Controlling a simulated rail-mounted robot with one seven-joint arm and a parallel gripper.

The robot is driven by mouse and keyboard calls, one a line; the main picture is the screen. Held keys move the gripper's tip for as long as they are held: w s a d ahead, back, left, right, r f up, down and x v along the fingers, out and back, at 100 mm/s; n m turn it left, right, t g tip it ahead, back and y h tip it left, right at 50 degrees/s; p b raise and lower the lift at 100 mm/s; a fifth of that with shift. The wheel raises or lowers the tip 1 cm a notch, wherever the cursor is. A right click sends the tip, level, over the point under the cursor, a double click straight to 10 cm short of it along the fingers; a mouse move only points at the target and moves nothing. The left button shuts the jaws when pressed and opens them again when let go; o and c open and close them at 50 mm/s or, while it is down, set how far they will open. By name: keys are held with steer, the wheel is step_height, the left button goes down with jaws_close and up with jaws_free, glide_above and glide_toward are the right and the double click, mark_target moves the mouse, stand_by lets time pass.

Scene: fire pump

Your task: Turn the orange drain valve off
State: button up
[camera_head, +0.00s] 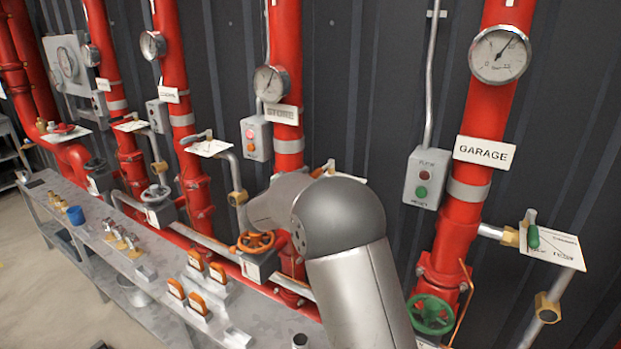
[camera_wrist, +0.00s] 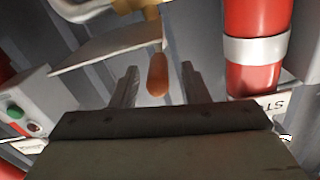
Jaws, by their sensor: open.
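The orange drain valve lever (camera_wrist: 157,76) hangs from a brass valve body (camera_wrist: 134,6) in the wrist view, beside a pale plate (camera_wrist: 105,50). My gripper (camera_wrist: 159,70) is open, with one finger on each side of the lever. A gap shows between the lever and each finger, so I see no contact. In the head view my arm covers my gripper and the lever; only a bit of a plate shows above the arm.
The red STORE pipe (camera_head: 286,60) and its sign (camera_head: 282,113) stand behind my arm. An orange handwheel (camera_head: 256,243) is lower left of it. The GARAGE pipe (camera_head: 463,220) with a green lever (camera_head: 533,237) is at right. A grey bench (camera_head: 100,235) runs along the left.

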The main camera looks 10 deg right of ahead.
steer(key=b+v, duration=0.4)
steer(key=v, duration=1.3)
steer(key=shift+a, duration=0.2)
steer(key=s+d+f+n+g+y, duration=0.3)
steer(key=s+f+g+y, duration=0.1)
steer(key=s, duration=0.7)
steer(key=s+d+f+n+g+y, duration=0.4)
steer(key=s+f, duration=0.3)
steer(key=s, duration=0.4)
steer(key=s+d+f+n+g+y, duration=0.4)
steer(key=s+f, duration=0.1)
steer(key=s, duration=0.7)
steer(key=shift+d+f+g, duration=0.15)
steer(key=shift+g, duration=0.25)
